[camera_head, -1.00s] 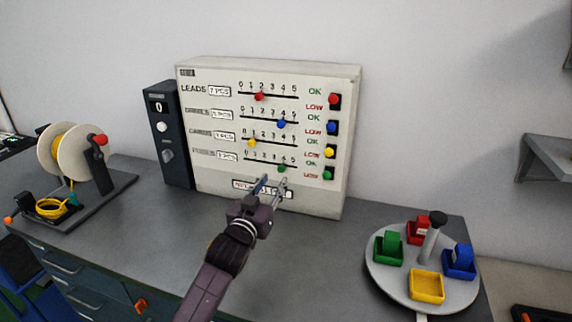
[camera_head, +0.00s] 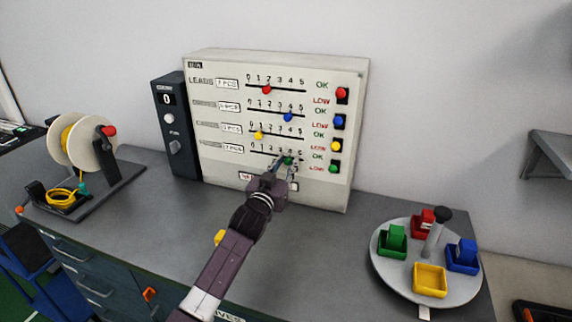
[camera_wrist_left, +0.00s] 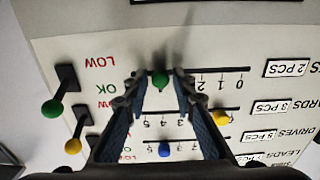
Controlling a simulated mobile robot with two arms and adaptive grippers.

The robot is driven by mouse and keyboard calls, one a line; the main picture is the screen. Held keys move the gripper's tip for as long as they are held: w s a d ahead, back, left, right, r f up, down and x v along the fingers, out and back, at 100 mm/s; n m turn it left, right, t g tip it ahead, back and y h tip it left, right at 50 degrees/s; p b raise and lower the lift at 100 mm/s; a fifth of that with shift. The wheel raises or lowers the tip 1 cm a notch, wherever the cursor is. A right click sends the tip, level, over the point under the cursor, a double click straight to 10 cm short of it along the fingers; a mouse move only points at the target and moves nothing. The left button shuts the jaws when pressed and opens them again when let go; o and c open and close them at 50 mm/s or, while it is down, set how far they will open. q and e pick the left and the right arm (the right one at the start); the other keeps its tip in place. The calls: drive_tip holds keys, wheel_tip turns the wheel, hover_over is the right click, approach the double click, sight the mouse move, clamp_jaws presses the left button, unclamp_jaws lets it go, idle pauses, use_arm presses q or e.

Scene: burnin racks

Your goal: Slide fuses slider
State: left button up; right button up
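The white panel (camera_head: 215,165) stands upright on the bench with rows of sliders. The fuses slider is the lowest row, with a green knob (camera_head: 288,160) right of the middle of its slot. The exact number beside it is covered. My left gripper (camera_head: 283,167) is at this row. In the left wrist view, which shows the panel upside down, the green knob (camera_wrist_left: 160,79) lies between the two fingertips of my left gripper (camera_wrist_left: 160,88). The fingers are apart, with a gap visible beside the knob. My right gripper is not in view.
Yellow (camera_head: 258,135), blue (camera_head: 288,117) and red (camera_head: 266,90) knobs sit in the rows above. Colored switches (camera_head: 335,166) line the panel's right side. A dark counter box (camera_head: 172,125) stands left, a wire spool (camera_head: 90,145) farther left. A round tray (camera_head: 385,280) with colored bins is right.

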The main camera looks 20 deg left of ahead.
use_arm(q)
clamp_jaws()
drive_tip(key=shift+a, duration=0.3)
drive_tip(key=a, duration=0.2)
drive_tip(key=shift+a+p, duration=0.3)
drive_tip(key=shift+p, duration=0.05)
drive_tip(key=shift+o, duration=1.5)
unclamp_jaws()
drive_tip(key=shift+d, duration=0.15)
drive_tip(key=shift+o, duration=0.3)
